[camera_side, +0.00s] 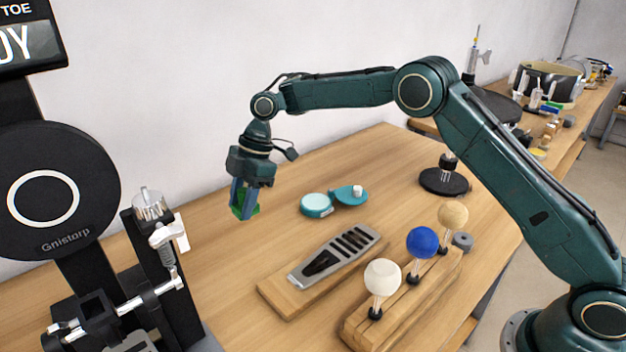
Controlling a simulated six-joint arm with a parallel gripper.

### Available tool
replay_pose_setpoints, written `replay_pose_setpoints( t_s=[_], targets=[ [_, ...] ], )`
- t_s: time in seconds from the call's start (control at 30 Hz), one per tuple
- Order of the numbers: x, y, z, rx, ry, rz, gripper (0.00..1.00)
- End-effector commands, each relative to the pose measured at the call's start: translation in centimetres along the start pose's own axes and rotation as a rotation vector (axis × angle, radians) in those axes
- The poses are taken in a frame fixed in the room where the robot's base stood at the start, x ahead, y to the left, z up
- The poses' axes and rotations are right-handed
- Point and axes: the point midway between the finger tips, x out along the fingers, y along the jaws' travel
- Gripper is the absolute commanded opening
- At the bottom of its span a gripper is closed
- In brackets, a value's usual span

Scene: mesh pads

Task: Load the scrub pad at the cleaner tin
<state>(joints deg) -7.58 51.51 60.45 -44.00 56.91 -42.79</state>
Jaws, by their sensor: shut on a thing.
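My gripper (245,200) points down over the left part of the wooden table, shut on a green scrub pad (252,211). The blue-grey fingers hide much of the pad. Whether its lower edge touches the table cannot be told from this view. The cleaner tin (317,207) is a low, round teal tin with a pale, flat content showing. It stands to the right of my gripper, apart from the pad. A teal lid-like piece (343,194) with a small white knob lies against its right side.
A grey slotted tool (335,256) lies on a wooden board in front of the tin. A wooden rack (400,305) holds white, blue and tan balls on stems. A dark machine (60,190) stands at left. A black round stand (444,181) is behind right.

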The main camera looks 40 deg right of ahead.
Motion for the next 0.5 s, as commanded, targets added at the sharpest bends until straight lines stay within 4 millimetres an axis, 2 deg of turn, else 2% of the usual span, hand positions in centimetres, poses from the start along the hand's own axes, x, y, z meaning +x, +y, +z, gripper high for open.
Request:
replay_pose_setpoints(
  t_s=[0.27, 0.37, 0.5],
  targets=[
    [-0.2, 0.2, 0.6, 0.022, 0.001, 0.008, 0.18],
    [-0.7, 0.5, 1.6, 0.064, 0.003, 0.024, 0.18],
    [-1.7, 1.1, 4.2, 0.167, 0.007, 0.062, 0.18]
  ],
)
